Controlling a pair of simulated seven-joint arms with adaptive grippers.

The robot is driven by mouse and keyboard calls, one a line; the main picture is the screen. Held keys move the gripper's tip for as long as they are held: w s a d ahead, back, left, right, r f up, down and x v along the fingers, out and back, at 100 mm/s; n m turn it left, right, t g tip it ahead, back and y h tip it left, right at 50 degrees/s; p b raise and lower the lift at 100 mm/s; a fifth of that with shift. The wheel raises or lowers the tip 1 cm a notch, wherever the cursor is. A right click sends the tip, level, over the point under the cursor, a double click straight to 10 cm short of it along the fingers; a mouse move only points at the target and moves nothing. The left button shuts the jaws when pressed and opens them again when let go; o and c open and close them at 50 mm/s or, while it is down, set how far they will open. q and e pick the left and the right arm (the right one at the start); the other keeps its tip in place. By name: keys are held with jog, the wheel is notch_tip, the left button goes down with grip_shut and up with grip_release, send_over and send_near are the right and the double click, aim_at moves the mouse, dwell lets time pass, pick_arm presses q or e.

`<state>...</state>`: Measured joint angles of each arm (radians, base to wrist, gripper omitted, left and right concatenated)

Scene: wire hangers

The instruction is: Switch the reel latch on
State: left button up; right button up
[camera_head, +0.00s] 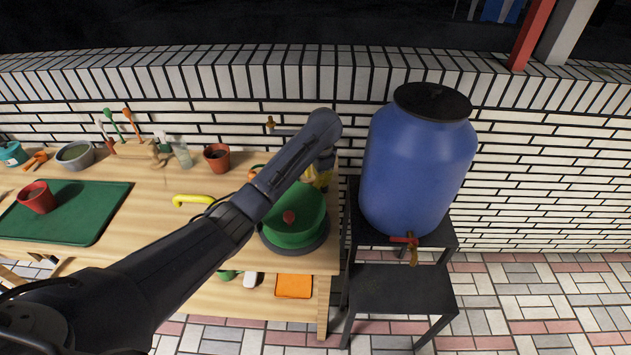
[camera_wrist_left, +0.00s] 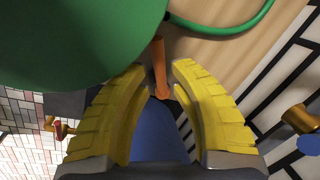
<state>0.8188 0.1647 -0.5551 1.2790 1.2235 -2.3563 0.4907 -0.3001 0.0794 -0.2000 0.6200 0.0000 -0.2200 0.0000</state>
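The green hose reel (camera_head: 292,222) stands on a round dark base at the right end of the wooden table, with a red knob on top. In the left wrist view the reel (camera_wrist_left: 70,40) fills the upper left. An orange lever (camera_wrist_left: 160,66), which looks like the reel latch, sticks out beside it. My left gripper (camera_wrist_left: 157,68) has its yellow fingers open, with the lever between the fingertips, close to the right one. I cannot tell whether they touch. In the head view my left gripper (camera_head: 322,179) is at the reel's far side, and my arm hides the latch.
A blue barrel (camera_head: 418,165) with a red-handled tap stands on a black stand (camera_head: 405,290) right of the table. A brick wall runs behind. A yellow handle (camera_head: 193,199), a terracotta pot (camera_head: 217,157) and a green tray (camera_head: 80,215) are on the table (camera_head: 150,190).

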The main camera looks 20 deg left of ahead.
pick_arm(q)
jog(key=shift+w+a+f, duration=0.1)
jog(key=shift+f, duration=0.6)
jog(key=shift+c, duration=0.2)
grip_shut()
